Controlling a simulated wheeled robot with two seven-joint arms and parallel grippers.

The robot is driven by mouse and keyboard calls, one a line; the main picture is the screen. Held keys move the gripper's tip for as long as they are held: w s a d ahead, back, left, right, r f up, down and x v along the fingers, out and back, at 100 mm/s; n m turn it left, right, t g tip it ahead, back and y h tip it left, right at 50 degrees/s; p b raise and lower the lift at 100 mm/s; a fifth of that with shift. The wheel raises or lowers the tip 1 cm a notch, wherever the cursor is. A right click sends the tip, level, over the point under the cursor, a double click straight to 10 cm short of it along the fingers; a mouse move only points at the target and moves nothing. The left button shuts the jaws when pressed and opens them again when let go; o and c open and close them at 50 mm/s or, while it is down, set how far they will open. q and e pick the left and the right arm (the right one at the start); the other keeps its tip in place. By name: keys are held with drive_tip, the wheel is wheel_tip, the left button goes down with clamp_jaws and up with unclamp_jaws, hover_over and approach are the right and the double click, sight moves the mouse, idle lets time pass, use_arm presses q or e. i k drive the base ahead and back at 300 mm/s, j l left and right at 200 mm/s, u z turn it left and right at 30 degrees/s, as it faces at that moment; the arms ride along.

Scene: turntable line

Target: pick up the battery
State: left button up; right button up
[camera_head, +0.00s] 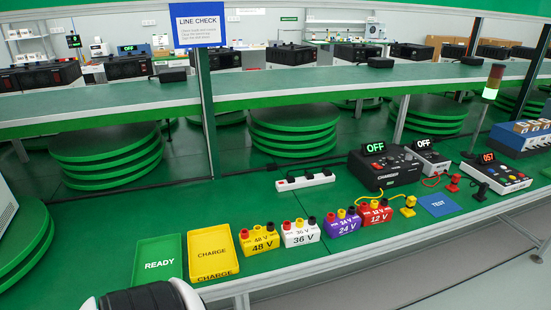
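Several battery blocks stand in a row along the front of the green bench: a yellow 48 V battery (259,240), a white 36 V battery (300,234), a purple 24 V battery (342,223) and a red 12 V battery (376,213). Each has coloured round terminals on top. A yellow cable with a yellow connector (408,206) lies by the red one. Neither of my grippers shows; only a black and white part of my own body is at the bottom left edge.
A green READY tray (139,276) and a yellow CHARGE tray (231,263) lie left of the batteries. Behind are a power strip (305,180) and a black device reading OFF (384,168). A blue TEST mat (439,205) and a red-display device (497,174) are right.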

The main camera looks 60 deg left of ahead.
sight(341, 223)
drive_tip(key=u, duration=1.4)
